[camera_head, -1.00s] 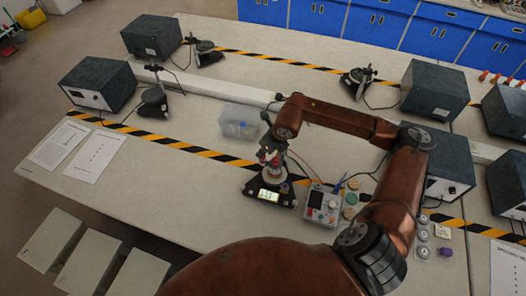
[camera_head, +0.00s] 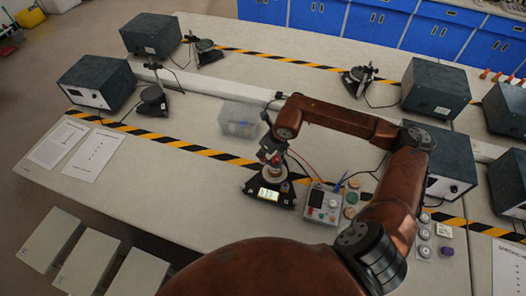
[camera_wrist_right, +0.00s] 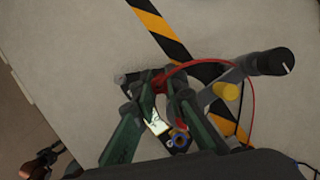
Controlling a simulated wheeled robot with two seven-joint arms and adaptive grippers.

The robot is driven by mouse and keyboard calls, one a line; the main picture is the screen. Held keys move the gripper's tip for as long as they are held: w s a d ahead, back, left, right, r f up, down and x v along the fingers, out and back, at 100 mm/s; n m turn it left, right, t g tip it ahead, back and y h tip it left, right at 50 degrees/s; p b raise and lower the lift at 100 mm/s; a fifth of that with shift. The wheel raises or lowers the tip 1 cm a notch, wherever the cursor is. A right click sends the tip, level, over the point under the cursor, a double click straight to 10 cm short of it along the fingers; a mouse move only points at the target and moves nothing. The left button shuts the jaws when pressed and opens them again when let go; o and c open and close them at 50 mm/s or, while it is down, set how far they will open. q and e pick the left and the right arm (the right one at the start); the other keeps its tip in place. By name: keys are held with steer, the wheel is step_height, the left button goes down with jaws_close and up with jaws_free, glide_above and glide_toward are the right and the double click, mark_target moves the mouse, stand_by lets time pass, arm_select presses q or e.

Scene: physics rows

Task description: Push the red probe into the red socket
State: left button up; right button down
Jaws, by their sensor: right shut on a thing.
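My right gripper (camera_head: 270,157) points down over a small device with a lit display (camera_head: 269,195), left of the meter box. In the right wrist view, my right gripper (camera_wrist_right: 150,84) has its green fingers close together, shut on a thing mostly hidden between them. A red lead (camera_wrist_right: 196,62) curves away from the fingertips, so the held thing appears to be the red probe. A little red (camera_head: 275,161) shows just under the gripper in the head view. The red socket cannot be made out clearly, nor whether the probe touches it. My left gripper is not in view.
The grey meter box (camera_head: 322,204) stands right of the lit device, with leads at its back. A clear plastic bin (camera_head: 238,119) stands behind. Dark instrument boxes (camera_head: 438,89) line the right.

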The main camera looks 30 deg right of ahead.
steer(key=shift+f+b, duration=0.3)
steer(key=shift+f, duration=0.05)
steer(key=c, duration=1.9)
jaws_free()
steer(key=shift+o, duration=1.4)
steer(key=shift+r, duration=0.2)
steer(key=shift+r+p, duration=1.55)
steer(key=shift+r, duration=2.1)
steer(key=shift+f, duration=0.1)
